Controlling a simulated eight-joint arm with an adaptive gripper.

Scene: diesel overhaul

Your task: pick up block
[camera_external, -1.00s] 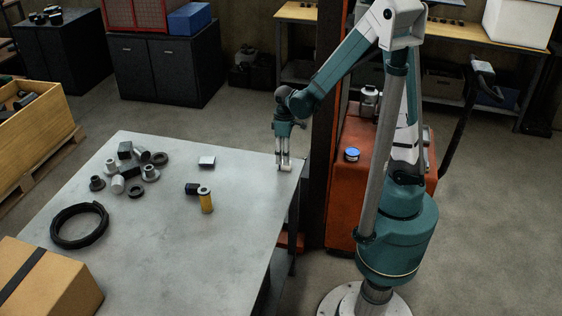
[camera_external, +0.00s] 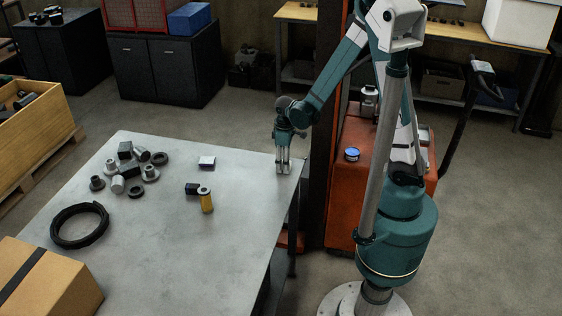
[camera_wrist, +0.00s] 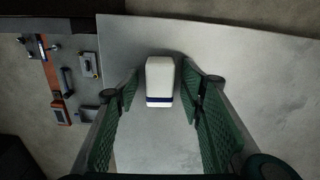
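The block (camera_wrist: 160,80) is white with a dark blue band at its lower end in the wrist view. It sits between the fingers of my gripper (camera_wrist: 161,88). A gap shows on each side of the block, so my gripper is open and not touching its sides in that view. In the external view my gripper (camera_external: 283,169) points down at the back right corner of the grey table (camera_external: 235,240). A pale patch shows at its fingertips, but the fingers hide most of what is there.
Left along the table are a small pale box (camera_external: 207,161), a black block (camera_external: 191,188) and a yellow cylinder (camera_external: 206,202). Further left lie several metal parts (camera_external: 136,172), a black ring (camera_external: 79,225) and a cardboard box (camera_external: 48,280). An orange cabinet (camera_external: 350,205) stands right of the table.

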